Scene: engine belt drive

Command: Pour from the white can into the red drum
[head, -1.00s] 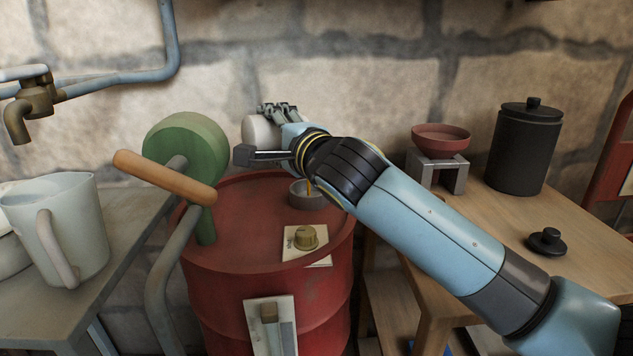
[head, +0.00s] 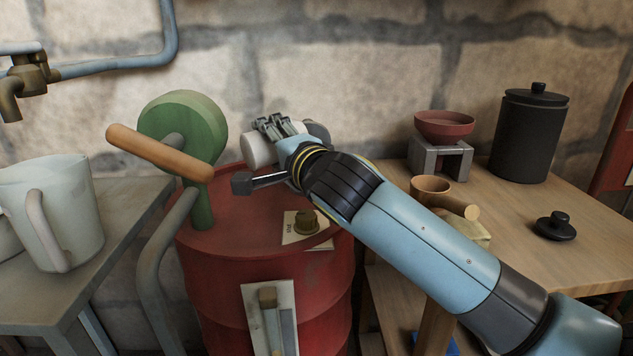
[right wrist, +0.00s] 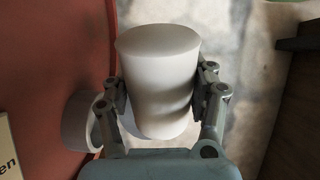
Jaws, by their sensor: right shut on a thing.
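My right gripper (head: 275,130) is shut around the white can (head: 258,150). It holds the can tipped on its side above the back of the red drum (head: 235,245). In the right wrist view the can (right wrist: 158,75) sits between both fingers, with a smooth closed end showing. A grey ring-shaped neck (right wrist: 78,122) stands beside the can on the drum (right wrist: 50,65) in that view. In the head view my wrist and arm hide the neck. I see no stream now. My left gripper is not in view.
A green wheel (head: 183,125) with a wooden handle (head: 158,152) stands by the drum's left side. A pale jug (head: 50,210) is on the left bench.

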